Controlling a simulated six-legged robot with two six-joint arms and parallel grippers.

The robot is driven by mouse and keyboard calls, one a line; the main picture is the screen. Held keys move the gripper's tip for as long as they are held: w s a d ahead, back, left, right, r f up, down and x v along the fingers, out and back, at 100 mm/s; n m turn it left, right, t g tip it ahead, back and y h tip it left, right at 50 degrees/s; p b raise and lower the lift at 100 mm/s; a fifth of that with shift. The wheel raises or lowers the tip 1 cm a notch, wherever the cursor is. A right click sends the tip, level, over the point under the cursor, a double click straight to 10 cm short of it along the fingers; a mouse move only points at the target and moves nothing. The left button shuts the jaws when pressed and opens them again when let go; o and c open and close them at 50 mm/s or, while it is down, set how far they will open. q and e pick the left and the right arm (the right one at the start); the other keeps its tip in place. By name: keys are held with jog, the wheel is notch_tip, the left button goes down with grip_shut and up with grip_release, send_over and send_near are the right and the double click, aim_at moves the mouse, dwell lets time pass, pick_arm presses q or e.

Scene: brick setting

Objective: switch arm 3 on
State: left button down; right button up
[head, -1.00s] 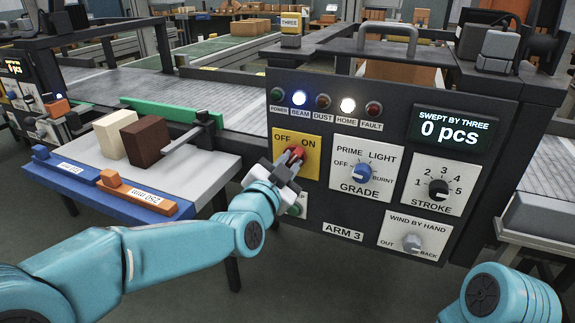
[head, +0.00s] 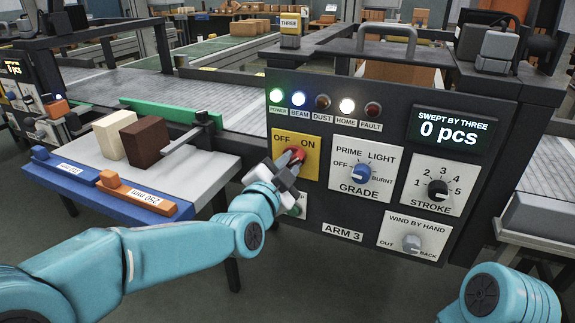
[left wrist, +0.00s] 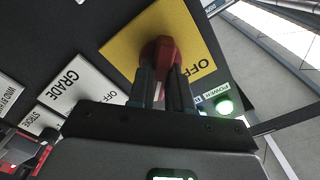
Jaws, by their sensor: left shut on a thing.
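The ARM 3 panel (head: 310,232) stands upright in front of me in the head view. Its yellow OFF/ON plate (head: 311,164) carries a red switch knob (head: 296,154). My left gripper (head: 288,165) is shut on the red knob, which also shows between the fingers (left wrist: 163,85) in the left wrist view (left wrist: 160,55). The fingers hide part of the knob, and its exact angle is hard to read. The green POWER lamp (head: 277,96) is lit and also glows in the left wrist view (left wrist: 224,107). My right gripper is not in view.
The panel also has a GRADE knob (head: 363,173), a STROKE knob (head: 438,189) and a WIND BY HAND knob (head: 411,243). The display (head: 453,132) reads 0 pcs. Left of it, a table holds a cream brick (head: 110,137) and a brown brick (head: 146,140).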

pick_arm(q)
jog(key=c, duration=1)
grip_release()
jog(key=shift+r, duration=0.25)
jog(key=shift+c, duration=0.2)
jog(key=shift+w+f, duration=0.1)
jog(key=shift+f, duration=0.05)
jog(key=v, duration=1.6)
jog(key=shift+f, duration=0.1)
